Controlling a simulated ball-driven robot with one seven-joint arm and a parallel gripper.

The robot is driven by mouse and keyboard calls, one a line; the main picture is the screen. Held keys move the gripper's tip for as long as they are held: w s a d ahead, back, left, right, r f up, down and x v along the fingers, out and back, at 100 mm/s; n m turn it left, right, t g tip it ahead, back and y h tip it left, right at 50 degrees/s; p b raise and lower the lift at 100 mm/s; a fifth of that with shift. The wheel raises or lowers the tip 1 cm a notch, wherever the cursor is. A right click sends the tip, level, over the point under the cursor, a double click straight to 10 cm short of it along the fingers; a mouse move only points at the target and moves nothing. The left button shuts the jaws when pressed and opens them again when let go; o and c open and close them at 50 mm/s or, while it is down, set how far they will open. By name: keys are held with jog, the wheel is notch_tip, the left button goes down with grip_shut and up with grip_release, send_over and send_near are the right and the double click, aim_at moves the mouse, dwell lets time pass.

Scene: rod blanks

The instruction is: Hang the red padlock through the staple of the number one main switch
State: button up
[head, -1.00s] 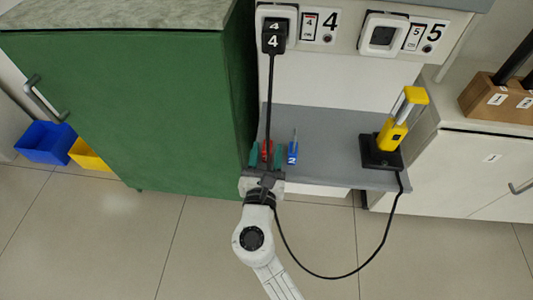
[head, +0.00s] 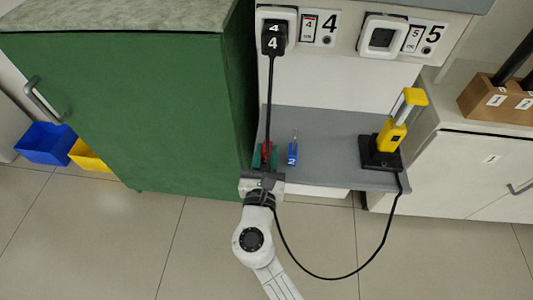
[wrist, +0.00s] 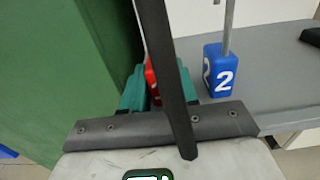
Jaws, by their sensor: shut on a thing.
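The red padlock (wrist: 151,78) stands at the left end of the grey shelf, partly hidden behind the black cable; a trace of white marking shows on it. My gripper (head: 264,157) has teal fingers shut on its sides, which also show in the wrist view (wrist: 156,88). In the head view only a little of the red padlock (head: 266,150) shows between the fingers. The number one main switch and its staple are not visible in either view.
A blue padlock marked 2 (head: 292,154) stands upright just right of my gripper. A black cable (head: 269,100) hangs from plug 4 (head: 274,39) across my gripper. A yellow-handled device (head: 391,135) stands on the grey shelf (head: 335,150). The green cabinet (head: 140,110) is close on the left.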

aim_at(266, 149)
jog(key=shift+r, duration=0.2)
jog(key=shift+c, duration=0.2)
jog(key=shift+r+p, duration=1.35)
jog(key=shift+p, duration=0.25)
jog(key=shift+s+f, duration=0.1)
jog(key=shift+s, duration=0.05)
